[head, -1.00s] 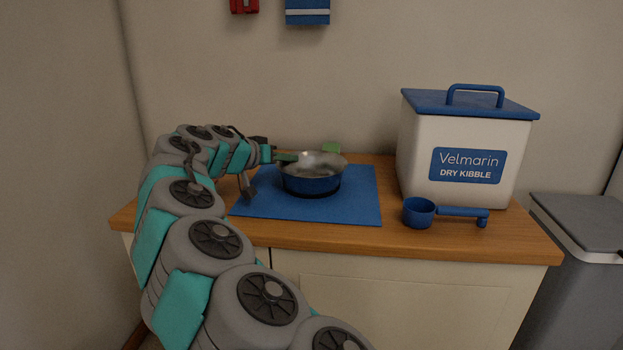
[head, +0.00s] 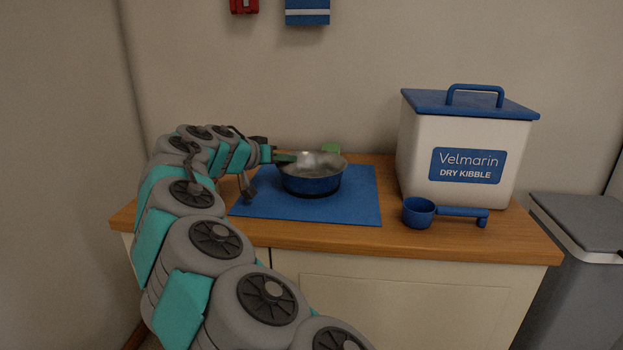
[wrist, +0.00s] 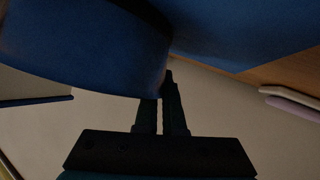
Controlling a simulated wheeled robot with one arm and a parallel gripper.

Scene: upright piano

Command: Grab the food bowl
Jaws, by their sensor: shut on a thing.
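The food bowl (head: 312,184) is a blue bowl with a shiny metal inside, and it stands upright over the blue mat (head: 360,205) on the wooden counter. My gripper (head: 286,157) reaches it from the left and is shut on its left rim. In the wrist view the bowl's blue side (wrist: 90,50) fills the upper left, and my gripper's dark fingers (wrist: 163,95) meet its edge. Whether the bowl's base still touches the mat is hard to tell. The far fingertip is hidden.
A white kibble bin (head: 420,165) with a blue lid stands at the right of the counter. A blue scoop (head: 440,213) lies in front of it. A grey bin (head: 585,250) stands at the far right.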

